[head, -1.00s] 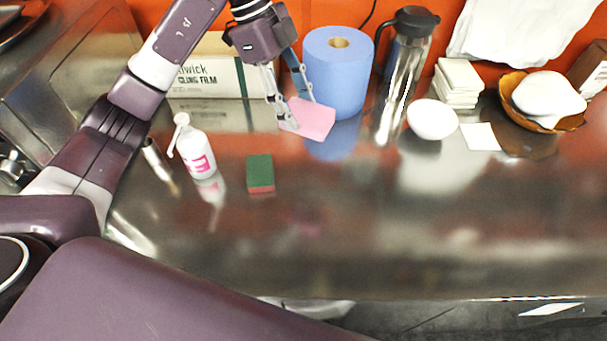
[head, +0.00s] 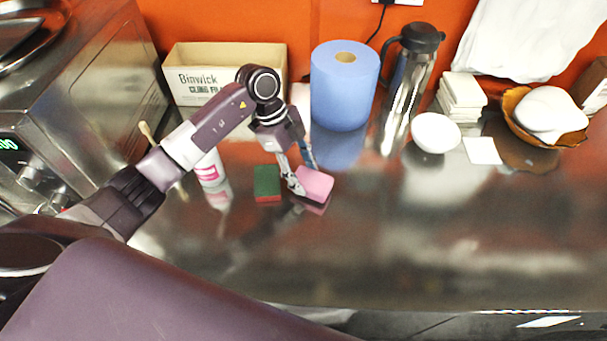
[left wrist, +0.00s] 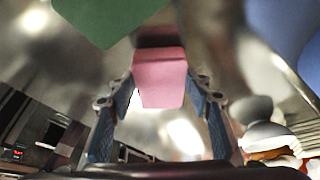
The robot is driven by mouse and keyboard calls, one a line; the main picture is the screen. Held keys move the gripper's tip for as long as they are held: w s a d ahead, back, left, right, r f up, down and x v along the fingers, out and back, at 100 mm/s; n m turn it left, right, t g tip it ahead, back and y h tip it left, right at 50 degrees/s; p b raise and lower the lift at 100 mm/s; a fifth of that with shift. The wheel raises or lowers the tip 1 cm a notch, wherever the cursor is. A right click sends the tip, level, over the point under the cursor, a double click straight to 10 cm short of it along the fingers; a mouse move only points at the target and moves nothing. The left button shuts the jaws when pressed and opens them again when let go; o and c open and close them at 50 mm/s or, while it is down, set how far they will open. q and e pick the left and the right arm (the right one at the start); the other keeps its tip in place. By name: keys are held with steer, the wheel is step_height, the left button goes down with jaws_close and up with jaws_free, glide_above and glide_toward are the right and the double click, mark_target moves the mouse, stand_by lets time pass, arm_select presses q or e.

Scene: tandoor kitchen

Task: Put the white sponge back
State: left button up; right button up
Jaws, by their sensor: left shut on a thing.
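My left gripper (head: 304,178) is shut on a pink sponge (head: 316,184), low over the steel counter; I cannot tell whether the sponge touches it. In the left wrist view, the pink sponge (left wrist: 160,78) sits between the two fingers. A green and red sponge (head: 267,184) lies on the counter just left of it, and its green face (left wrist: 108,16) fills the top left of the left wrist view. I see no sponge that is clearly white. My right gripper is out of view.
A white bottle with a pink label (head: 209,170) stands partly behind my left arm. A cling film box (head: 228,66), a blue paper roll (head: 343,90), a steel flask (head: 408,85) and a white bowl (head: 436,132) stand behind. The counter's front right is clear.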

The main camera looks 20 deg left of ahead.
arm_select(q)
steer(key=shift+f, duration=0.65)
steer(key=shift+f, duration=0.1)
steer(key=o, duration=1.1)
steer(key=b+v, duration=0.3)
steer(key=v, duration=0.9)
steer(key=shift+w, duration=0.1)
